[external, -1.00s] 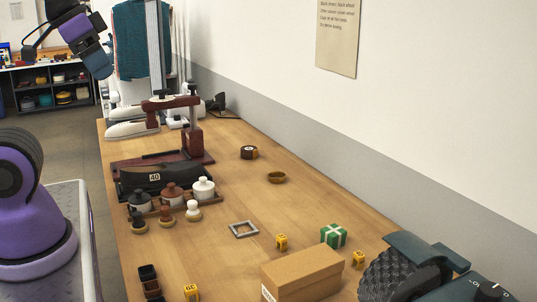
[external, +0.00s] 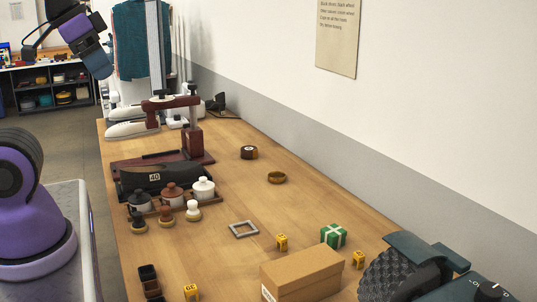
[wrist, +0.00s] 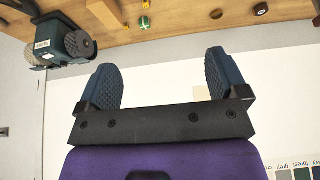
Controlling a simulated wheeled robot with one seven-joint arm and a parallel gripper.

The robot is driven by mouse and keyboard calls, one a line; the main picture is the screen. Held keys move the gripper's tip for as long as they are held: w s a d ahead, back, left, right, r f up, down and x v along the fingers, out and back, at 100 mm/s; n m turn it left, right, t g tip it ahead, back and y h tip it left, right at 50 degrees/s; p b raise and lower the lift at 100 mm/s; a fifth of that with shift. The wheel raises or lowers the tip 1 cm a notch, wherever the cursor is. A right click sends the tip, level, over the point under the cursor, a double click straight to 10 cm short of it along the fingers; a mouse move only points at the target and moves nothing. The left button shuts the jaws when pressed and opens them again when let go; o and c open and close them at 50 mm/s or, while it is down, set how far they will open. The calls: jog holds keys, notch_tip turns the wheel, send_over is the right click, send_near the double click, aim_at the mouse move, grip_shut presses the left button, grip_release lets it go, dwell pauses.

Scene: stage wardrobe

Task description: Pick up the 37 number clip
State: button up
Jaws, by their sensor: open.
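Several small yellow number clips stand on the wooden table in the external view. One clip (external: 191,292) is at the front left, one (external: 281,242) is behind the cardboard box, and one (external: 358,258) is right of it. Their numbers are too small to read surely, so I cannot tell which is 37. My gripper (wrist: 160,78) is open and empty in the wrist view, its dark blue fingers wide apart. In the external view my arm's end is raised at the upper left, far from the clips. A small yellow thing (wrist: 124,28) shows near the table edge in the wrist view.
A cardboard box (external: 302,275), a green gift box (external: 333,236) and a dark machine with a ridged wheel (external: 392,276) crowd the clips. A grey square frame (external: 243,229) lies to their left. The table's middle is fairly clear.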

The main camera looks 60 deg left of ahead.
jog(key=shift+c, duration=0.4)
jog(key=c, duration=0.6)
